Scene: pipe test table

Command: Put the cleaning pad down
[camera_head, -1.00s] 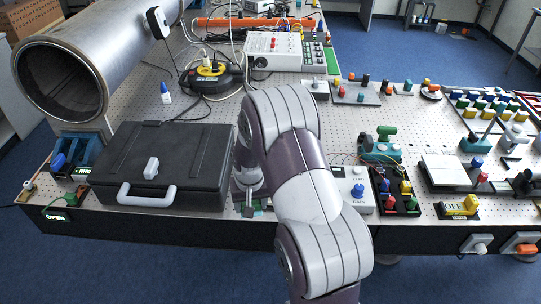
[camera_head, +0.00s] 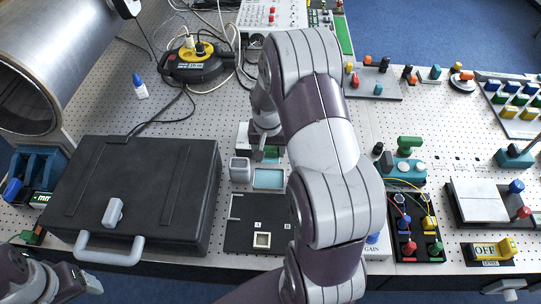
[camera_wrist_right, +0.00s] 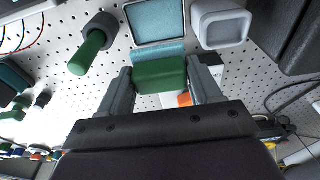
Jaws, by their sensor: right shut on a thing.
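The cleaning pad, a green block with a teal face (camera_wrist_right: 160,72), sits between the two fingers of my right gripper (camera_wrist_right: 162,85) in the right wrist view. The right gripper (camera_head: 262,152) is shut on it. In the head view the gripper and my arm hide most of the pad; a little green shows beside the fingers. A light-blue framed square (camera_head: 268,178) lies just in front of the gripper, and it also shows in the right wrist view (camera_wrist_right: 158,20). I cannot tell whether the pad touches the table. My left gripper (camera_head: 84,283) is partly in view at the bottom left; its jaws are unclear.
A grey square cup (camera_head: 240,169) stands left of the framed square, also in the wrist view (camera_wrist_right: 220,26). A black case (camera_head: 150,185) lies to the left. A dark marked board (camera_head: 250,222) lies in front. A green-handled cylinder (camera_wrist_right: 92,52) stands nearby. Perforated tabletop (camera_head: 190,125) shows behind the case.

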